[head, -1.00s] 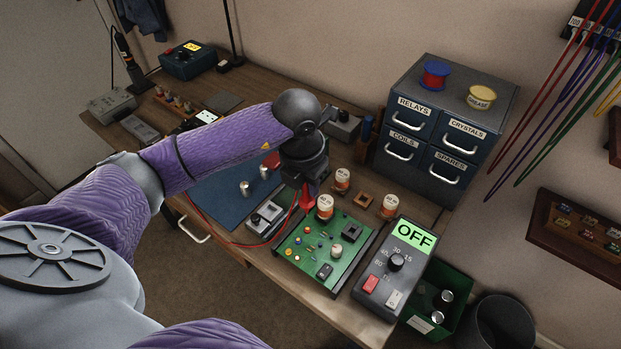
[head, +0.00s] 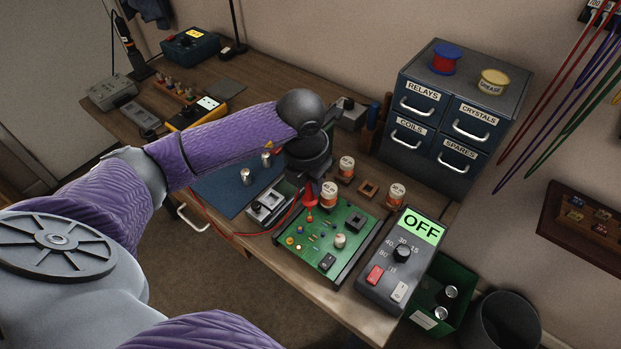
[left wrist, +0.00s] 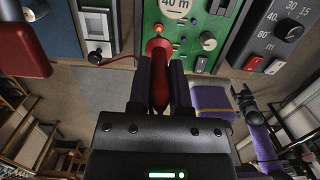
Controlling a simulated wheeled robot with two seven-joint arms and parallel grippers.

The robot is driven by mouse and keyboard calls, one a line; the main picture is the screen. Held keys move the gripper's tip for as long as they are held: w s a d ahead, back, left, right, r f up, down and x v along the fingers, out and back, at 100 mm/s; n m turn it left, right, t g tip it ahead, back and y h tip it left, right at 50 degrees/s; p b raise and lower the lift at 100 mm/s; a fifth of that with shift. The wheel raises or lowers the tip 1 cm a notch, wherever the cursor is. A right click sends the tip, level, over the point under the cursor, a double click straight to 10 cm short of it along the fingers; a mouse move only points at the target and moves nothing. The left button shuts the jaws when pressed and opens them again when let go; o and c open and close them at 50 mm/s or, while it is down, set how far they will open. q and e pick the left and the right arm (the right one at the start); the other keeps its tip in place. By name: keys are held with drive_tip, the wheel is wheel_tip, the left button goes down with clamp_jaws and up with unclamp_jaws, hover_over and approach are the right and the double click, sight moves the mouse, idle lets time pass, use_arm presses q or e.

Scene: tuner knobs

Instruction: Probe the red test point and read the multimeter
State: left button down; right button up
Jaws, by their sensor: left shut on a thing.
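My left gripper (left wrist: 155,75) is shut on a red probe (left wrist: 160,88), whose red body also shows in the head view (head: 309,197). The probe points down over the far left part of the green circuit board (head: 338,252). A small orange-red spot (head: 310,218) lies at its tip; I cannot tell whether they touch. A red lead (head: 240,235) runs from the probe to the left. The yellow multimeter (head: 184,121) stands further back, partly behind my left arm, and its reading is too small to make out. My right gripper is not clearly in view.
A grey box (head: 400,262) with a green OFF display stands right of the board. Several orange-and-white labelled spools stand behind the board. A grey drawer cabinet (head: 455,130) is at the back right. A green crate (head: 455,303) and a dark bin (head: 508,325) are below the bench's right end.

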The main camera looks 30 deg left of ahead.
use_arm(q)
drive_tip(key=shift+f, duration=0.35)
idle(1.3)
wheel_tip(320, 180, up, 5)
drive_tip(key=p, duration=0.4)
drive_tip(key=shift+r, duration=0.2)
drive_tip(key=shift+f, duration=0.15)
idle(1.2)
